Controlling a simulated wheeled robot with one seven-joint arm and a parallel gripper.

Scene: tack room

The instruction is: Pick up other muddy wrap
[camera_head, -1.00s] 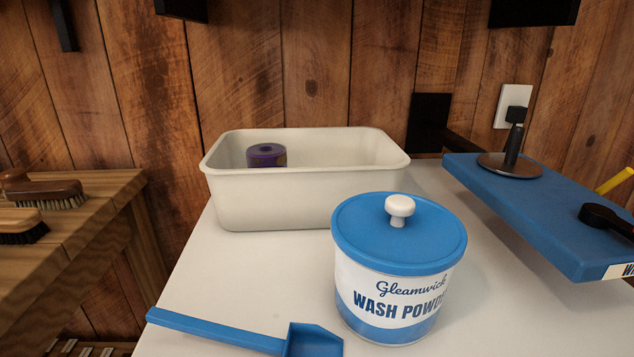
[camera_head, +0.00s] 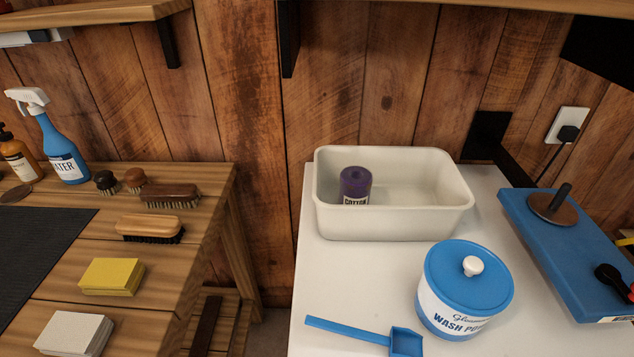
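One purple rolled wrap (camera_head: 355,186) with a label reading "COTTON" stands upright in the left part of a cream tub (camera_head: 395,222). I cannot make out mud on it. The rest of the tub's visible floor looks empty. The tub sits at the back of a white surface against the wood wall. No second wrap shows. My gripper is not in view.
On the white surface are a lidded wash powder tub (camera_head: 465,290) and a blue scoop (camera_head: 365,335). A blue board (camera_head: 575,255) lies right. The left wooden bench (camera_head: 215,190) holds brushes (camera_head: 150,228), sponges (camera_head: 112,276), a spray bottle (camera_head: 60,140) and a dark mat (camera_head: 35,250).

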